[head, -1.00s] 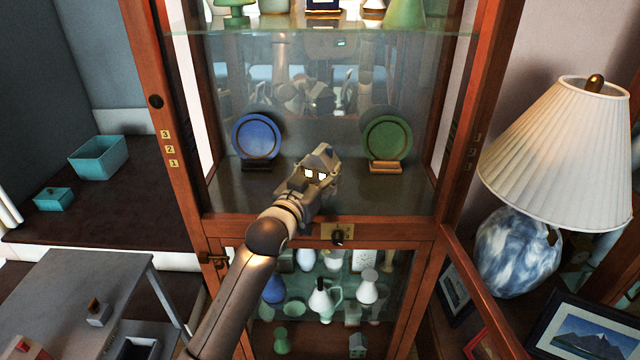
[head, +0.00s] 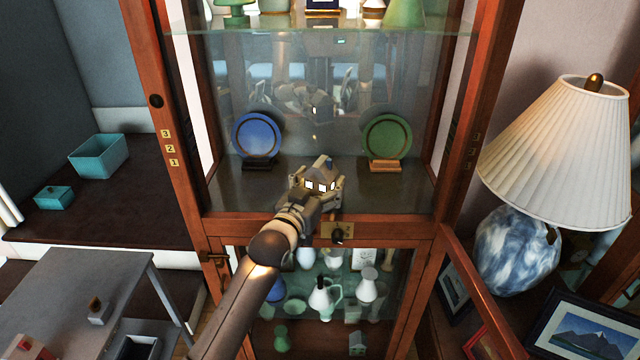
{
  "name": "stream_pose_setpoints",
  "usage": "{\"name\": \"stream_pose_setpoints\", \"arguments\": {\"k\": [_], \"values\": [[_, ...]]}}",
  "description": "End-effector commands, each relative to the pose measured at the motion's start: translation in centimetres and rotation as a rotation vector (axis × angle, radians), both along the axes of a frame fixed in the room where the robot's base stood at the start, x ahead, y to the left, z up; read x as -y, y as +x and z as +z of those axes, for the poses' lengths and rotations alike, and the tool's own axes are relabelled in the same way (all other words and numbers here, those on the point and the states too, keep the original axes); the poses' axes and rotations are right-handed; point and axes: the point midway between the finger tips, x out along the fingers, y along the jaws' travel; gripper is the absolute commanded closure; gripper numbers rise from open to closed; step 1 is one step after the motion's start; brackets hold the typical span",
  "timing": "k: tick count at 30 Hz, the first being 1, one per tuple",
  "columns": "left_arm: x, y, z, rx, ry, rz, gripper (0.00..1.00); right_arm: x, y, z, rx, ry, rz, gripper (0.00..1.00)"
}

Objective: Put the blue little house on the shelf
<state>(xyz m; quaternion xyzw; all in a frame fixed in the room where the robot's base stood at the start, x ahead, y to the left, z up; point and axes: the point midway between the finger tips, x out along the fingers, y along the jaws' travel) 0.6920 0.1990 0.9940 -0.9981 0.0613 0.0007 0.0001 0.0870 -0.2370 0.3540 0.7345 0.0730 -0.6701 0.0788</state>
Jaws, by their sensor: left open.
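The little house (head: 320,174) is in the middle of the cabinet's shelf (head: 230,193), between the blue plate and the green plate. It looks greyish, with lit white windows and a small blue chimney. It appears upright at the shelf surface; its base is hidden by my gripper. My left gripper (head: 318,183) is open, with its fingers on either side of the house. I cannot tell whether a finger still touches it. My right gripper is not in view.
A blue plate (head: 257,135) and a green plate (head: 387,137) stand on the shelf. A glass shelf (head: 330,33) with ornaments is above. An open door (head: 482,285) is at lower right, near a lamp (head: 560,150). A grey table (head: 70,290) is at lower left.

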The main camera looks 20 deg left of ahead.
Motion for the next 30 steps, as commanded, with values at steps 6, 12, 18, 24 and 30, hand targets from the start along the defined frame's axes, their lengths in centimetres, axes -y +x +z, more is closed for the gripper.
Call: {"name": "stream_pose_setpoints", "arguments": {"k": [6, 12, 18, 24, 30], "values": [[0.0, -0.2, 0.3, 0.001, 0.0, 0.0, 0.25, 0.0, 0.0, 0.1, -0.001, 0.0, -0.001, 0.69], [-0.4, -2.8, 0.2, -0.001, 0.001, 0.0, 0.25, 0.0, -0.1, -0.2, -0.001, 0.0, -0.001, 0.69], [-0.8, -6.8, 0.1, -0.001, 0.001, 0.0, 0.25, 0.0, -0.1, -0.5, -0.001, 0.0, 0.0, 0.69], [-1.3, -10.1, 0.1, -0.002, 0.001, 0.0, 0.25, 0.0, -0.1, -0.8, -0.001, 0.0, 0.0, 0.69], [-1.5, -11.7, 0.3, 0.0, 0.0, 0.0, 0.25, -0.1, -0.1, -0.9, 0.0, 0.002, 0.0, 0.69]]}}
